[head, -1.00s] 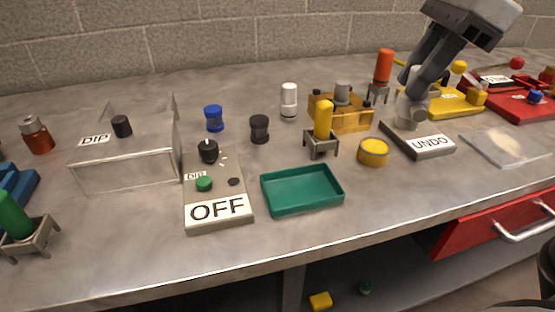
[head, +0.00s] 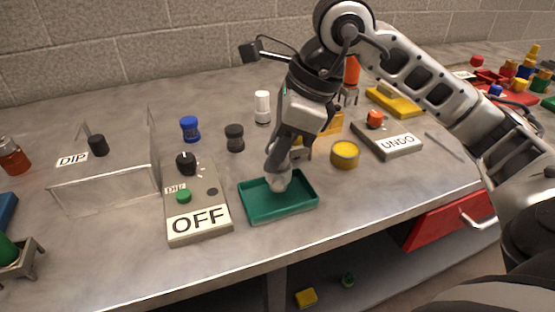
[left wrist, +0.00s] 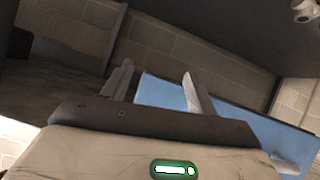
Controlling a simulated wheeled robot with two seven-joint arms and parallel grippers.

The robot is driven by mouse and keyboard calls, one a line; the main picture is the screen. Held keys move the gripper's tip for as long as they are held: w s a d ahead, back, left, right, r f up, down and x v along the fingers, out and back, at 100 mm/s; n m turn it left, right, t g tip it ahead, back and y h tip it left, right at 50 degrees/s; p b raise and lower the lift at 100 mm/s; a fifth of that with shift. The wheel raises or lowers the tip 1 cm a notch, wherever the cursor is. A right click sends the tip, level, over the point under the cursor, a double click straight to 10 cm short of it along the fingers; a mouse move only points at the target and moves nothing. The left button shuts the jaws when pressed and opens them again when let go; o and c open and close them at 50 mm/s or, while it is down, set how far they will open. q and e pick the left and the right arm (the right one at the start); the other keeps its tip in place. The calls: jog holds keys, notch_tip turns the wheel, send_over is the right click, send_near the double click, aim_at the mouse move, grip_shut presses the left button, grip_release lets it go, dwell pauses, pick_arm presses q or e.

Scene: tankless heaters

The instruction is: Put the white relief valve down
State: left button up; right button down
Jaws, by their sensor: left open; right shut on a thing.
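My right gripper (head: 280,165) reaches down over the green tray (head: 292,210) and is shut on a whitish piece, the white relief valve (head: 278,183). The gripper hides most of the valve, which is low inside the tray's outline; I cannot tell whether it touches the tray floor. A separate white-capped cylinder (head: 262,107) stands upright on the bench behind. My left gripper shows in the left wrist view (left wrist: 156,82) with its two fingers apart and nothing between them.
Left of the tray is a grey OFF panel (head: 198,222) with knobs. A yellow round cap (head: 344,154) and the UNDO board (head: 392,148) are to the right. Black (head: 235,138) and blue (head: 190,128) cylinders stand behind. Bare bench lies in front of the tray.

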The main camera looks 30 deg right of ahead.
notch_tip(320, 180, down, 3)
jog(key=shift+r, duration=0.1)
jog(key=c, duration=1)
grip_release()
pick_arm(q)
jog(key=shift+f, duration=0.1)
pick_arm(e)
jog(key=shift+o, duration=0.2)
pick_arm(q)
jog(key=shift+p, duration=0.55)
pick_arm(e)
jog(key=v, duration=1.2)
pick_arm(q)
jog(key=shift+w+r, duration=0.1)
jog(key=shift+r, duration=0.15)
pick_arm(e)
jog(key=shift+r, duration=0.1)
